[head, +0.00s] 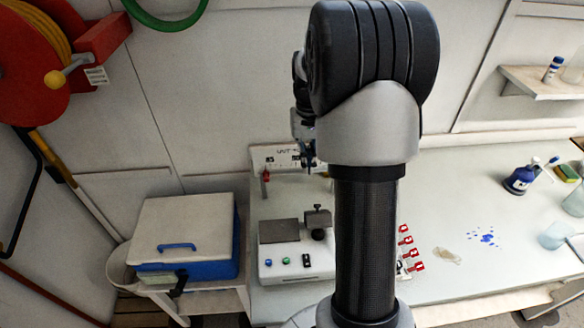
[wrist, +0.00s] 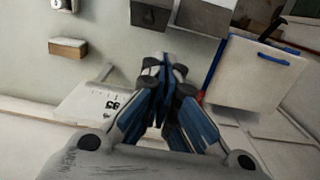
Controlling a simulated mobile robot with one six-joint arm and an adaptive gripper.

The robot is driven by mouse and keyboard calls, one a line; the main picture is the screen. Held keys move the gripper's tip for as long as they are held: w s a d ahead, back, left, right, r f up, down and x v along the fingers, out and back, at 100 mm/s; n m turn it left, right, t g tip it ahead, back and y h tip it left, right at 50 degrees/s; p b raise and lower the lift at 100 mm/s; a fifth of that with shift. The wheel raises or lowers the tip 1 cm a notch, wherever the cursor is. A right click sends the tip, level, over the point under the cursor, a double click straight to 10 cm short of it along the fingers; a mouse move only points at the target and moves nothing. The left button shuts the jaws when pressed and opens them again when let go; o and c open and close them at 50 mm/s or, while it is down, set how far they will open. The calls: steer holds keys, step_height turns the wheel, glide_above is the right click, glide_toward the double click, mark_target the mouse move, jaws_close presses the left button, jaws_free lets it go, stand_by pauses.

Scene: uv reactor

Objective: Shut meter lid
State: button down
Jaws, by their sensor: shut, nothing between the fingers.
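A white bench unit (head: 290,268) with coloured buttons stands left of my arm in the head view. It carries a grey flat plate (head: 279,231) and a dark clamp-like part with a black knob (head: 318,222). Behind it stands an upright white panel (head: 268,157) marked "UVT", partly hidden by my arm. In the wrist view a white panel with dark digits (wrist: 88,106) lies just left of the fingers. I cannot tell which part is the meter lid. My gripper (head: 307,160) is near the upright panel, mostly hidden in the head view. In the wrist view its fingers (wrist: 166,68) are closed and empty.
A blue and white cooler (head: 180,228) stands at left, also at right in the wrist view (wrist: 258,72). A hose reel (head: 30,70) hangs upper left.

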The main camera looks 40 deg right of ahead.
steer(key=b, duration=0.2)
glide_toward(308, 213)
step_height(308, 213, down, 3)
steer(key=w+d, duration=0.2)
steer(key=w, duration=0.1)
steer(key=shift+s+a+f, duration=0.5)
steer(key=shift+s+f, duration=0.2)
steer(key=shift+f, duration=0.05)
steer(key=shift+s+a+f, duration=0.3)
steer(key=shift+s+f, duration=0.15)
steer(key=shift+b, duration=0.3)
steer(key=shift+s+a+t+b, duration=0.25)
steer(key=shift+s+t+b, duration=0.15)
steer(key=shift+b, duration=0.05)
